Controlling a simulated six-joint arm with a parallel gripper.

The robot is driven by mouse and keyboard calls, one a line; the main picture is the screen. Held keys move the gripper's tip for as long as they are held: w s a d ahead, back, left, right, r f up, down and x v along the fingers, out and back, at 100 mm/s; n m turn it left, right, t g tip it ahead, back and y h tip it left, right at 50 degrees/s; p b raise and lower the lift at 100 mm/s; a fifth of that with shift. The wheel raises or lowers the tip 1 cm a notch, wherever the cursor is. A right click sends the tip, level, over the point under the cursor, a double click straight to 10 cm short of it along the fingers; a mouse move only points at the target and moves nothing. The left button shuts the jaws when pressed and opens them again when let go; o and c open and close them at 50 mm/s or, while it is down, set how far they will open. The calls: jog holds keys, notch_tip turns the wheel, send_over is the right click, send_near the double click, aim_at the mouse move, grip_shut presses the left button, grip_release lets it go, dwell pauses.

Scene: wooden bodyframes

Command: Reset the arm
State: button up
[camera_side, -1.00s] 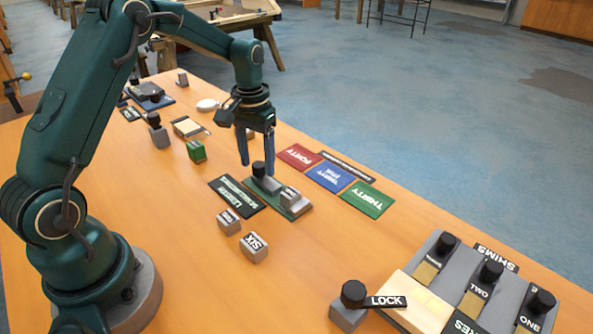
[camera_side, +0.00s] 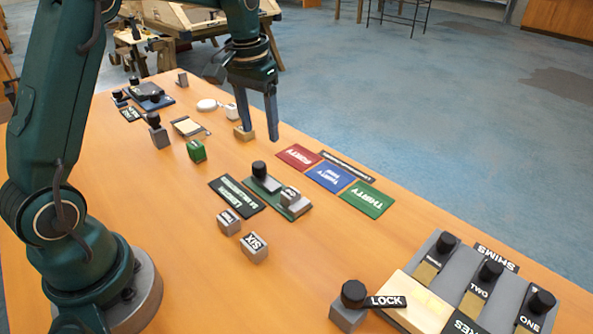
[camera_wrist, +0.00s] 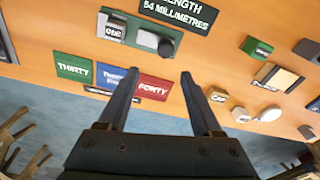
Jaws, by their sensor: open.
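My gripper (camera_side: 258,118) hangs over the far side of the orange table (camera_side: 180,235), above the surface beyond the green length fixture. Its two fingers are apart with nothing between them. It also shows in the wrist view (camera_wrist: 152,82). The green length fixture (camera_side: 277,197) with its black knob and a grey block marked ONE stands apart from the fingers. In the side view, a wooden block (camera_side: 243,133) shows just behind the fingers; in the wrist view it is right of the right finger.
Red (camera_side: 298,157), blue (camera_side: 330,176) and green (camera_side: 366,198) plates lie along the table's far edge. Grey blocks, one marked SIX (camera_side: 254,247), sit nearer. A green block (camera_side: 196,151) stands left of the fixture. The shims rack (camera_side: 475,285) and lock knob (camera_side: 353,295) stand at right.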

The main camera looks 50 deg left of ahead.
jog(key=s+d+r+m+t, duration=0.2)
jog(key=s+d+r+t, duration=0.1)
jog(key=s+d+r, duration=0.55)
jog(key=s+f+t, duration=0.1)
jog(key=s+f, duration=0.4)
jog(key=s, duration=0.4)
jog(key=shift+s+d+m, duration=0.25)
jog(key=shift+d+m, duration=0.05)
